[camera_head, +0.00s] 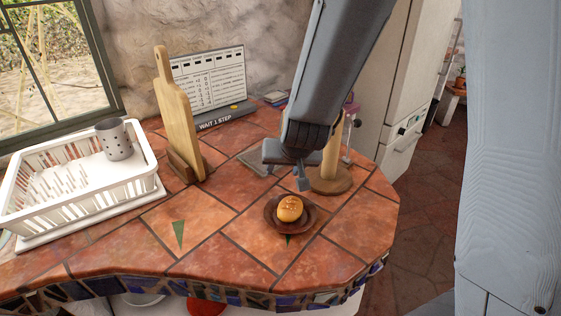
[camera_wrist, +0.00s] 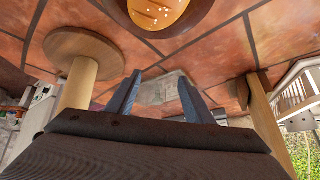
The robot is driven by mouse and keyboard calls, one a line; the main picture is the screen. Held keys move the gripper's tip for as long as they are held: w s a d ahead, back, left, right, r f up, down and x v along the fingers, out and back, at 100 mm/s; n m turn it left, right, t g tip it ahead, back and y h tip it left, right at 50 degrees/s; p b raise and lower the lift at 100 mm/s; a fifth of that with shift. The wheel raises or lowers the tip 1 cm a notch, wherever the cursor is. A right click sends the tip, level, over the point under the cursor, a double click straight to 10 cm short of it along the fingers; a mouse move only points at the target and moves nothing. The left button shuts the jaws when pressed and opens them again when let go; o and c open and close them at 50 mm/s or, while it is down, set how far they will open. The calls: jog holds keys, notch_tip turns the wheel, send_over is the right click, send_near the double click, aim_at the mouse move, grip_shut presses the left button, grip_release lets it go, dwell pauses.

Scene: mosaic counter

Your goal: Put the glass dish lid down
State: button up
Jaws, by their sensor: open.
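My gripper (camera_head: 290,178) is above the back of the tiled counter, behind the bun. In the wrist view its two blue-grey fingers (camera_wrist: 159,78) are apart, with nothing held between them. A flat greyish piece, which looks like the glass dish lid (camera_head: 254,162), lies on the counter behind my gripper and is partly hidden by it. In the wrist view it shows as a pale, see-through patch (camera_wrist: 158,92) beyond and between the fingers, apart from them. Its exact outline is hard to make out.
A seeded bun (camera_head: 289,208) sits on a small brown plate (camera_head: 306,224) in front. A round-based wooden stand (camera_head: 329,184) is close on the right. A cutting board (camera_head: 176,115), a white dish rack (camera_head: 87,205) with a grey cup (camera_head: 115,140), and a sign (camera_head: 212,88) stand left and behind.

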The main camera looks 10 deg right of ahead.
jog(key=w+a+t+h, duration=0.1)
jog(key=w, duration=0.2)
jog(key=w+a+f+m+t+h+b, duration=0.1)
jog(key=w+t, duration=0.1)
jog(key=w, duration=0.1)
jog(key=w+a+m+t+h, duration=0.1)
jog(key=w, duration=0.2)
jog(key=shift+w+a+f+t+h+b, duration=0.1)
jog(key=shift+a+f+t+h+b, duration=0.2)
jog(key=shift+a+f+t+b, duration=0.1)
jog(key=shift+w+t+h, duration=0.15)
jog(key=shift+t+h, duration=0.25)
jog(key=shift+h, duration=0.1)
jog(key=shift+r+m+t+h+b, duration=0.2)
jog(key=shift+m+t+h+b, duration=0.1)
jog(key=shift+m+h, duration=0.3)
jog(key=shift+w+d+f+h, duration=0.15)
jog(key=shift+w+d, duration=0.1)
jog(key=shift+w, duration=0.2)
jog(key=shift+w+d+f+h, duration=0.1)
jog(key=shift+w+d+h, duration=0.1)
jog(key=shift+w, duration=0.2)
jog(key=shift+a+p+x, duration=0.15)
jog(key=shift+p+x, duration=0.5)
jog(key=shift+x, duration=0.8)
jog(key=shift+a+p+x, duration=0.15)
jog(key=shift+p+x, duration=0.45)
jog(key=shift+x, duration=0.9)
jog(key=shift+f, duration=0.15)
grip_shut()
